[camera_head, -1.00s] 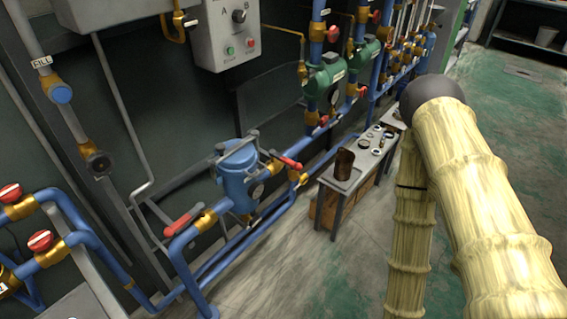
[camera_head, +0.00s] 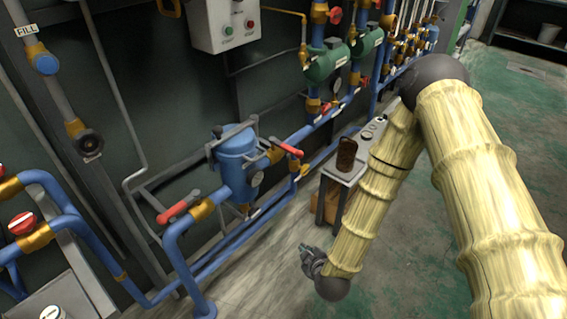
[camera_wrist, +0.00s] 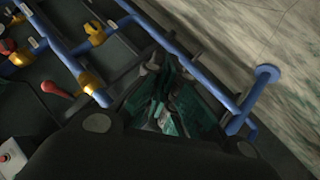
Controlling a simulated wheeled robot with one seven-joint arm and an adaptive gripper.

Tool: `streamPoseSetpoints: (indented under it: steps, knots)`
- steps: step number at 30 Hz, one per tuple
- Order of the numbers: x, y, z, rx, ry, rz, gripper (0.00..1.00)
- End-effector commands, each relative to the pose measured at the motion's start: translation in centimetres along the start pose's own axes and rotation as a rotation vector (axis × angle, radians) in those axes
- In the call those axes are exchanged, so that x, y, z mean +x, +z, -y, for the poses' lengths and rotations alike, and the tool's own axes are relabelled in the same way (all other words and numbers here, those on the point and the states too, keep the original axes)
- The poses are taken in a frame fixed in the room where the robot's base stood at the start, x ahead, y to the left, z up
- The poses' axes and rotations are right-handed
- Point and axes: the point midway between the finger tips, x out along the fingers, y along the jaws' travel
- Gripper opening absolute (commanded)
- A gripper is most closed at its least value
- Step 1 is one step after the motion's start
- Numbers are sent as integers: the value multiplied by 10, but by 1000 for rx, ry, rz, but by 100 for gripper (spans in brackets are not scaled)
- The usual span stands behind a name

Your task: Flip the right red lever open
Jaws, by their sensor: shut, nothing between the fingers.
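The right red lever (camera_head: 286,147) is on a brass valve to the right of the blue canister (camera_head: 237,160) in the head view. It slants down to the right. Another red lever (camera_head: 178,207) is on a brass valve at the left of the canister. My gripper (camera_head: 308,256) is shut and empty, below and right of the canister, apart from both levers. In the wrist view, my gripper's dark green fingers (camera_wrist: 163,108) are close together. A red lever (camera_wrist: 57,90) beside a brass valve (camera_wrist: 90,82) shows to their left; I cannot tell which lever it is.
Blue pipes (camera_head: 225,240) run low along the wall between my gripper and the canister. A small table (camera_head: 346,174) with a brown cylinder (camera_head: 346,153) stands behind my forearm. A grey control box (camera_head: 226,25) hangs above. The floor at right is clear.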

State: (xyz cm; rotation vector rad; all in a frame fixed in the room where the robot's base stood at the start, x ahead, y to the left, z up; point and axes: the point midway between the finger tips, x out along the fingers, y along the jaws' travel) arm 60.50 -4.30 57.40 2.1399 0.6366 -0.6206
Motion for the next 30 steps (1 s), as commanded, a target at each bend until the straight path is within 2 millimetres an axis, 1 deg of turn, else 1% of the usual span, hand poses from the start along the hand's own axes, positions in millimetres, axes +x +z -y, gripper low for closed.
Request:
streamPoseSetpoints:
  steps: [1, 3, 9, 15, 18, 21, 24, 27, 30]
  knots:
    - [11, -12, -5, -48, 37, -30, 0]
    - [20, -31, -15, -122, 91, -66, 0]
    - [41, -85, -46, -325, 265, -139, 0]
    - [51, -136, -78, -510, 452, -164, 0]
    - [52, -157, -91, -584, 536, -160, 0]
    - [51, -174, -103, -642, 603, -149, 0]
    - [50, -185, -110, -680, 649, -138, 0]
    - [48, -191, -115, -701, 675, -130, 0]
    - [48, -193, -117, -710, 684, -127, 0]
